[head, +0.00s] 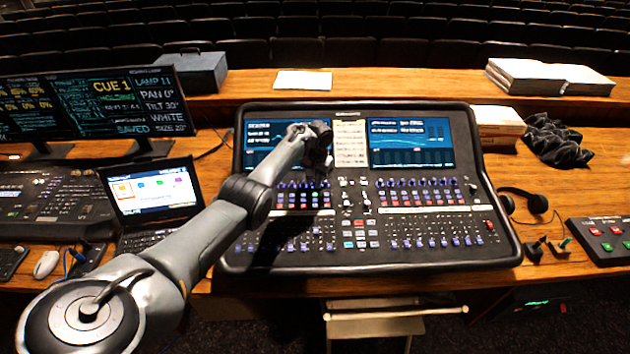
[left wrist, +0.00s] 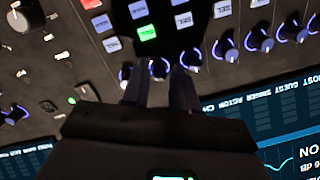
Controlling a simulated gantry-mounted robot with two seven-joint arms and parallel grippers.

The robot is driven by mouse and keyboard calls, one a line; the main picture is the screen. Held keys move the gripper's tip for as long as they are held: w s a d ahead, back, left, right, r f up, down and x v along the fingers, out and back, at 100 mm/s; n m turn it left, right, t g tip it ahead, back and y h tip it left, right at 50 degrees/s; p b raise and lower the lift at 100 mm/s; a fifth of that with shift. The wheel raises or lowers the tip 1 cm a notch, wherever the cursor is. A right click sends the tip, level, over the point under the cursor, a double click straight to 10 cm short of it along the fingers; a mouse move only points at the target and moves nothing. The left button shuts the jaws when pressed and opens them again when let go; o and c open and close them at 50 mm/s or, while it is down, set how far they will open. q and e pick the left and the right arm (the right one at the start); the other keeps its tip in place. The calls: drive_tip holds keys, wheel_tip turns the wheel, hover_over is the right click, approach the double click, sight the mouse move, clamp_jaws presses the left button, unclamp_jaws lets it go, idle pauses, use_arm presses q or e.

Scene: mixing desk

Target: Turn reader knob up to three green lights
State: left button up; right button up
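The mixing desk (head: 330,262) stands at the middle of the wooden table, with rows of small knobs under two screens. My left arm reaches over it from the lower left. My left gripper (head: 318,158) is above the upper knob rows by the left screen; its fingertips are hard to make out there. In the left wrist view, its two dark fingers (left wrist: 159,80) point at a knob row and stand apart. A knob with a blue-lit ring (left wrist: 159,67) shows in the gap; contact is unclear. One lit green button (left wrist: 148,33) is near. Which knob is the reader knob is unclear. My right gripper is unseen.
A laptop (head: 152,190) and monitors (head: 90,105) stand to the left. Headphones (head: 525,202), a small button box (head: 606,240) and a black cloth-like heap (head: 556,140) lie to the right. A paper sheet (head: 303,80) lies behind the desk.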

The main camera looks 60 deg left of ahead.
use_arm(q)
clamp_jaws()
idle(0.3)
drive_tip(key=shift+r+m+p, duration=0.15)
drive_tip(key=shift+m+p, duration=0.55)
drive_tip(key=shift+m, duration=0.3)
drive_tip(key=shift+m+y+p, duration=0.3)
drive_tip(key=shift+m+p, duration=0.45)
drive_tip(key=shift+m, duration=1.25)
unclamp_jaws()
